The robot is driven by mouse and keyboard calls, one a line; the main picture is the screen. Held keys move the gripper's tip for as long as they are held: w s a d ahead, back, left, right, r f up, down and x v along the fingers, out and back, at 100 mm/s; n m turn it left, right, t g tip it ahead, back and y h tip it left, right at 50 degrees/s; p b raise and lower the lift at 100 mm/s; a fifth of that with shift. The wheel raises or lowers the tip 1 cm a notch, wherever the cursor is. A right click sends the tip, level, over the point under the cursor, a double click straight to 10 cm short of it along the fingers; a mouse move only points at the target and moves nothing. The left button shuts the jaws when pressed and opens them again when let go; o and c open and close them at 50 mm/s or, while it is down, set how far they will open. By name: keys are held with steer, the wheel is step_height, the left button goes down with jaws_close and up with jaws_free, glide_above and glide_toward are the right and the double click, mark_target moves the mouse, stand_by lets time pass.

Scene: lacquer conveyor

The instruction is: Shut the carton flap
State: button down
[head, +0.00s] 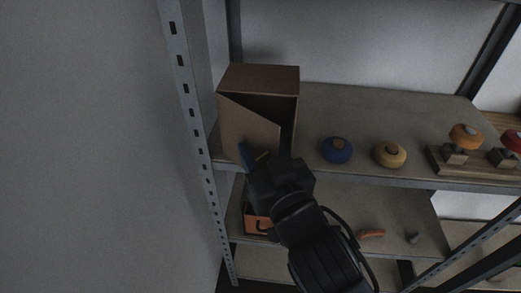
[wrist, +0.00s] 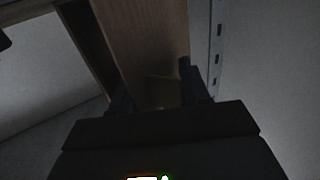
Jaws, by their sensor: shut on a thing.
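The brown carton (head: 262,78) stands on the upper shelf at the left, against the upright. Its flap (head: 248,128) hangs at the front, partly open, with a dark gap into the carton on the right side. My gripper (head: 257,160) is at the lower part of the flap and is shut on it, seemingly at a small tan tab between the fingers. In the wrist view the flap (wrist: 145,40) rises in front of my fingers (wrist: 157,92). The exact contact is dark and partly hidden by the gripper.
A perforated metal upright (head: 186,85) is close on the left. An orange drawer-like box (head: 258,224) is below.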

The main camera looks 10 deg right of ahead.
steer(key=shift+f, duration=0.1)
steer(key=c, duration=0.8)
jaws_free()
steer(key=s+d+b, duration=0.1)
steer(key=s+b, duration=0.1)
steer(key=s, duration=0.5)
steer(key=shift+s, duration=0.35)
